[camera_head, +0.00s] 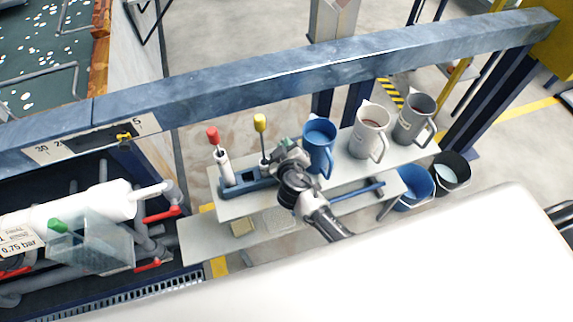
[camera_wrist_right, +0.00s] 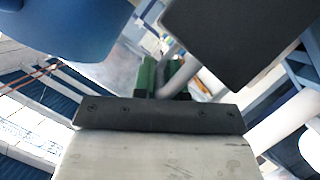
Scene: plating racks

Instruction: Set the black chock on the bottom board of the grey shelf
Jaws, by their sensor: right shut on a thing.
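The grey shelf has an upper board (camera_head: 231,210) and a lower board (camera_head: 196,243) that sticks out nearer to me. My right gripper (camera_head: 287,150) is over the upper board, just left of the blue jug. It is shut. In the right wrist view its green fingers (camera_wrist_right: 161,78) close around a grey bar-like part. A large dark block (camera_wrist_right: 240,38), which looks like the black chock, fills the upper right there. Most of the chock's shape is out of frame, and the head view does not show it clearly. My left gripper is not in view.
A blue jug (camera_head: 319,146), a white jug (camera_head: 368,135) and a grey jug (camera_head: 413,122) stand on the upper board, with a blue tool holder (camera_head: 248,187). Sponges (camera_head: 243,228) and a blue-handled hammer (camera_head: 355,192) lie on the lower board. A blue-grey beam (camera_head: 300,68) crosses behind.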

